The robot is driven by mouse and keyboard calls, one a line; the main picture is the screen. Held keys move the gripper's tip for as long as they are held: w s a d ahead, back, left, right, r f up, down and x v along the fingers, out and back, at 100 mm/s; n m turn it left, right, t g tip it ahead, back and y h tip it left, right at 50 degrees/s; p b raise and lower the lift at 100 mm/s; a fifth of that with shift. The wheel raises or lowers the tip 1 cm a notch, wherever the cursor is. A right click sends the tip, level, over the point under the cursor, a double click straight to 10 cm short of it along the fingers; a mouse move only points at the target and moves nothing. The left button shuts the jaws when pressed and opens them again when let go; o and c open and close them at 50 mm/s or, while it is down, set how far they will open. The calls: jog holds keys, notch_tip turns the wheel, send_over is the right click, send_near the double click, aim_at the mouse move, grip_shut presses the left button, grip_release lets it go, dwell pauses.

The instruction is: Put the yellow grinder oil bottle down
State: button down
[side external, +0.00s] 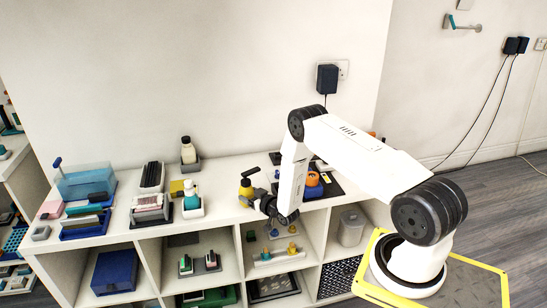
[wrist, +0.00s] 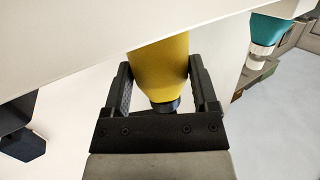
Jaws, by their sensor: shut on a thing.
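The yellow grinder oil bottle (side external: 246,187) has a dark top and is at the front part of the white shelf top. My gripper (side external: 256,199) is beside it, at the shelf's front edge. In the wrist view the yellow bottle (wrist: 158,68) sits between the two black fingers, and my gripper (wrist: 162,85) is shut on it. The bottle's dark neck points toward the gripper's palm in that view. Its far end is cut off by a white surface, and I cannot tell whether its base touches the shelf top.
The shelf top (side external: 222,205) is bare just left of the bottle. A teal-and-white bottle (side external: 192,196) in a holder stands further left; a teal bottle (wrist: 268,28) shows in the wrist view. An orange item (side external: 312,179) on a dark mat is to the right. Open cubbies lie below.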

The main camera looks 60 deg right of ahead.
grip_release()
jog(key=shift+s+r, duration=0.1)
jog(key=v, duration=1.1)
jog(key=shift+s, duration=0.4)
jog(key=shift+w+a+r, duration=0.1)
jog(key=shift+r, duration=0.05)
